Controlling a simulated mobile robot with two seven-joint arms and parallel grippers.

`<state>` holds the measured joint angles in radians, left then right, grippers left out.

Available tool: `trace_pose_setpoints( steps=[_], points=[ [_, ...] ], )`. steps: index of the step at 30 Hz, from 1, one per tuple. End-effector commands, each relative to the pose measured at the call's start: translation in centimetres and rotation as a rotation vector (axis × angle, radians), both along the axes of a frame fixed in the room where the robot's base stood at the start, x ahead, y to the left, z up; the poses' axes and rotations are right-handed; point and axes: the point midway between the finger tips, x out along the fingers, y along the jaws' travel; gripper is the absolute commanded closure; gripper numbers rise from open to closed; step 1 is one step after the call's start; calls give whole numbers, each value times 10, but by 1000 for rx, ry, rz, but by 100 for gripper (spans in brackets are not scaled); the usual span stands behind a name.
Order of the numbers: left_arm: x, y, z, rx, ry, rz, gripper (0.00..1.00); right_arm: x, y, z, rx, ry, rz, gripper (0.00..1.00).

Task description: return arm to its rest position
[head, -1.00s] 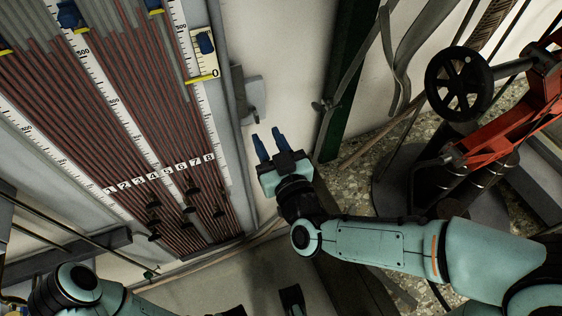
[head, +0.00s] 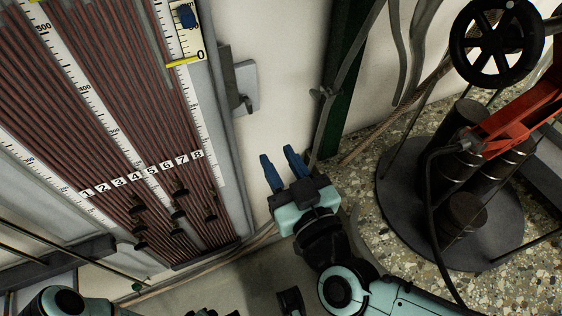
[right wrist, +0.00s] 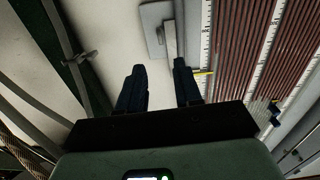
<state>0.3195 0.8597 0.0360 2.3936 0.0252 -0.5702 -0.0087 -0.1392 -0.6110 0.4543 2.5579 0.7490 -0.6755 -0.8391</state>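My right gripper (head: 282,168) is in the middle of the head view, with its two blue fingers apart and nothing between them. It points up the picture, in front of the pale wall and right of the tube panel. In the right wrist view the same gripper (right wrist: 160,85) shows its dark fingers spread and empty, with wall behind them. Part of my left arm (head: 60,302) shows at the lower left of the head view. I do not see its fingers clearly.
The panel of red tubes (head: 110,110) with white scales fills the left. A grey wall bracket (head: 240,85) sits beside it. A black handwheel (head: 497,42) and red metal arm (head: 520,118) stand right, above a round dark base (head: 400,190). Pale wall is free around the fingers.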

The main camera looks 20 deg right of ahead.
Motion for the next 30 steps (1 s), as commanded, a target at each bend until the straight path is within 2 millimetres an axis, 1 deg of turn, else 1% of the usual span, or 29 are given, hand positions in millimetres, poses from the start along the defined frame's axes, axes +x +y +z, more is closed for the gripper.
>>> trace_pose_setpoints(
  steps=[10,12,14,17,18,20,21,23,24,26,27,29,30],
  points=[
    [-1,0,0,-1,2,-1,57,1,0,-1,1,3,0,66],
    [-1,-1,0,-1,3,-1,57,6,0,-8,4,21,1,66],
    [-1,-1,0,-1,3,-1,57,15,-1,-21,12,57,3,66],
    [-1,-1,0,-1,3,-1,57,38,-3,-61,37,160,6,66],
    [-1,-1,0,-1,3,-1,57,48,-4,-84,52,213,7,66],
    [-1,-1,0,-1,3,-1,57,62,-7,-122,79,302,6,66],
    [-1,0,0,-1,3,-1,57,69,-10,-149,99,363,3,66],
    [-1,0,0,-1,2,-1,57,77,-14,-190,130,452,-3,66],
    [-1,0,0,-1,2,-1,57,80,-17,-217,151,512,-8,66],
    [-1,0,0,-1,2,-1,57,80,-22,-259,185,602,-19,66],
    [-1,0,0,-1,2,-1,57,78,-25,-288,207,662,-28,66],
    [-1,0,0,-1,2,-1,57,71,-30,-331,243,755,-43,66],
    [-1,0,0,-1,2,-1,57,64,-33,-359,266,814,-54,66]
  ],
)
